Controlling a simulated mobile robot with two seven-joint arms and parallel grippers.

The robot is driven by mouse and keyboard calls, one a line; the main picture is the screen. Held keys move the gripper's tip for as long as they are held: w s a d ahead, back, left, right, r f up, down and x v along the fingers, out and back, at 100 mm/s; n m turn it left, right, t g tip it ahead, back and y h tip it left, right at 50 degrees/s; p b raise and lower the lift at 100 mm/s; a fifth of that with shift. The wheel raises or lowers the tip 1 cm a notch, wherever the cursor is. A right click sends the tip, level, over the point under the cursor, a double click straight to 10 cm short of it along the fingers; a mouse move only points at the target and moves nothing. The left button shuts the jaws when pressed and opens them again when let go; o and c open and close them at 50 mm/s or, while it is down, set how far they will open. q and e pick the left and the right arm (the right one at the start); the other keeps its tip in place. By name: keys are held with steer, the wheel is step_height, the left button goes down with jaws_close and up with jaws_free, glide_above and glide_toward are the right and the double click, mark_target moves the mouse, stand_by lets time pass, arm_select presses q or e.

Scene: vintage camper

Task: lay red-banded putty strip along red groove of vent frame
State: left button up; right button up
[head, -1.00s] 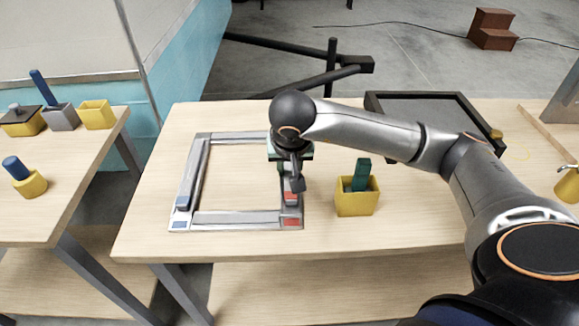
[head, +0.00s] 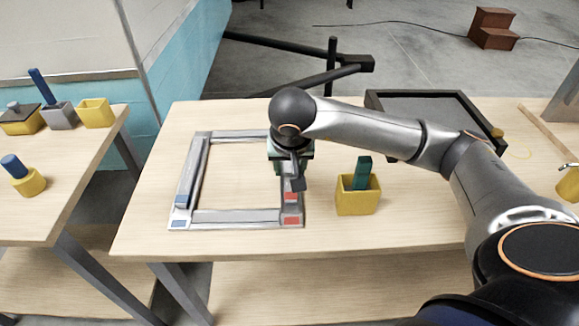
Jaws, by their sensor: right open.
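The vent frame (head: 235,217) lies flat on the wooden table, a grey square of four sides. Its near right corner has a red mark (head: 292,221) and its near left corner a blue mark (head: 180,224). A strip with a red band (head: 291,197) lies along the right side of the frame, just beyond the red corner mark. Its far part is hidden by my right gripper (head: 298,182), which is open over that side. A blue-banded piece (head: 183,200) lies along the left side. My left gripper is not in view.
A yellow box (head: 357,203) with a green-handled tool (head: 362,172) stands right of the frame. A black-rimmed tray (head: 430,108) lies behind my right arm. A side table (head: 60,205) at left holds yellow and grey containers. The table's near edge is clear.

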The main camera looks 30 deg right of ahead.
steer(key=p+v, duration=0.1)
steer(key=v, duration=1.1)
steer(key=shift+p, duration=0.3)
